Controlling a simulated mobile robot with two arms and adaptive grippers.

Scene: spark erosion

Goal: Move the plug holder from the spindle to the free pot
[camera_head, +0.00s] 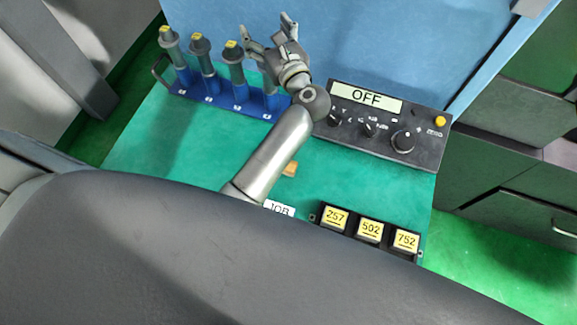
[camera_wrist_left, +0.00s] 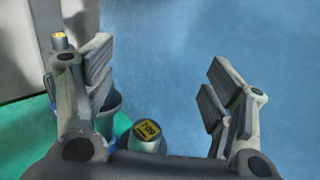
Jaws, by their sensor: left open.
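A blue rack (camera_head: 212,108) of numbered pots stands at the back left of the green table. Three grey plug holders with yellow tops, a left one (camera_head: 172,48), a middle one (camera_head: 202,57) and a right one (camera_head: 234,62), stand in its pots. A further pot (camera_head: 272,101) at the right end is partly hidden by my left arm, and I cannot tell its filling. My left gripper (camera_head: 268,32) is open and empty above the rack's right end. In the left wrist view, a holder with a yellow label (camera_wrist_left: 147,131) shows low between the open fingers (camera_wrist_left: 158,72). I see no spindle.
A black control box (camera_head: 385,140) with an OFF display sits at the back right. A black tray with labels 257, 502 and 752 (camera_head: 369,232) lies at the front. A blue wall (camera_head: 400,45) rises behind. The table's middle right is clear.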

